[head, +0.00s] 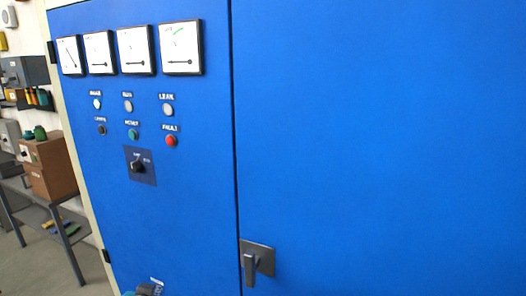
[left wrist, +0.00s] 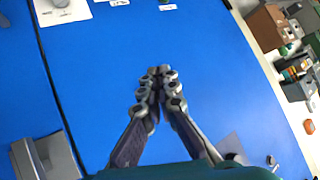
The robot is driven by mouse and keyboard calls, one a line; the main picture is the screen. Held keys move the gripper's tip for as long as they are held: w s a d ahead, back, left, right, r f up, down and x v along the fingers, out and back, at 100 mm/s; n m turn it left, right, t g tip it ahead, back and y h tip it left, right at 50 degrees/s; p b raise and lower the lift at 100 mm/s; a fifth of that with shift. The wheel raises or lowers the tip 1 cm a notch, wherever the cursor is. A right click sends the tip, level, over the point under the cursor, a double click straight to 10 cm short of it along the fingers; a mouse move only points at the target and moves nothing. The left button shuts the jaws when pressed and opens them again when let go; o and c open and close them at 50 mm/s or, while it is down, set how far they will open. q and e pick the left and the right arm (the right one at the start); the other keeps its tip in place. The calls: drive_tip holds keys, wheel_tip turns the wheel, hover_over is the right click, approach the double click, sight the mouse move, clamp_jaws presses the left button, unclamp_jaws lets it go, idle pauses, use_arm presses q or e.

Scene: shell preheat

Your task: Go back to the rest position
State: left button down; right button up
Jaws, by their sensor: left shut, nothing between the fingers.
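My left gripper (left wrist: 158,70) shows in the left wrist view with its fingers together and nothing between them. It is in front of the blue cabinet (left wrist: 235,90), on a bare stretch of panel; I cannot tell how far its tips are from the surface. In the head view, a small grey-and-teal piece at the bottom edge appears to be part of this gripper (head: 148,289), beside a white label. The blue cabinet (head: 380,120) fills most of that view. My right gripper is in neither view.
The cabinet carries a door handle (head: 256,262), a rotary switch (head: 138,166), a red fault button (head: 171,141) and a row of dial gauges (head: 135,50). A shelf table with a brown box (head: 48,168) stands at the left. The floor (head: 40,265) beside it shows some free room.

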use_arm(q)
drive_tip(key=s+d+f+g+h+b, duration=0.1)
drive_tip(key=s+d+f+b, duration=0.2)
drive_tip(key=f, duration=0.5)
drive_tip(key=s+d+f+g+h+b, duration=0.1)
drive_tip(key=s+d+f+b, duration=0.2)
drive_tip(key=s+f+b, duration=0.2)
drive_tip(key=s+d+f+g+h+b, duration=0.1)
drive_tip(key=s+d+f+b, duration=0.2)
drive_tip(key=f, duration=0.9)
drive_tip(key=shift+s+g+b, duration=0.3)
drive_tip(key=shift+s+b, duration=0.6)
drive_tip(key=shift+b, duration=0.1)
drive_tip(key=shift+f, duration=0.15)
